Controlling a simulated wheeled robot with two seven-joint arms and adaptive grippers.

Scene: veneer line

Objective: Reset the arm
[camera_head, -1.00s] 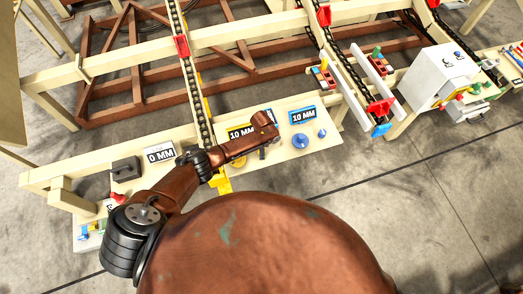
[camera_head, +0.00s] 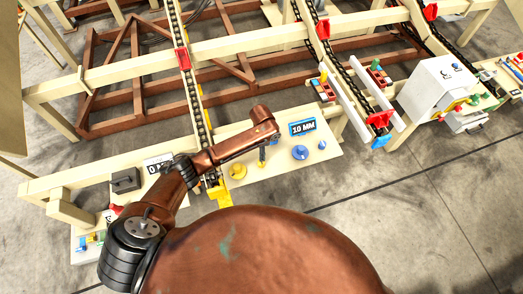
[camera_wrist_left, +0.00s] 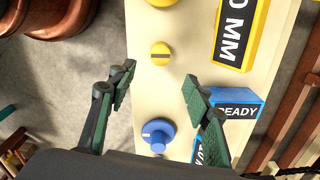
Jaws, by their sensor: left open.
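My left arm (camera_head: 225,154) comes in from the left and reaches over the pale control panel (camera_head: 315,165). Its gripper is small and dark in the head view (camera_head: 262,156), beneath the end of the arm. In the left wrist view the left gripper (camera_wrist_left: 159,88) is open, with its two green-padded fingers apart and nothing between them. Below the fingers lies the panel, with a small yellow knob (camera_wrist_left: 160,54) just ahead and a blue knob (camera_wrist_left: 157,135) nearer the wrist. My right gripper is in neither view.
A yellow sign ending "0 MM" (camera_wrist_left: 242,30) and a blue "READY" block (camera_wrist_left: 238,104) stand beside the left gripper. Chain conveyors (camera_head: 197,100) run behind. Bare floor (camera_head: 400,215) lies right of the panel.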

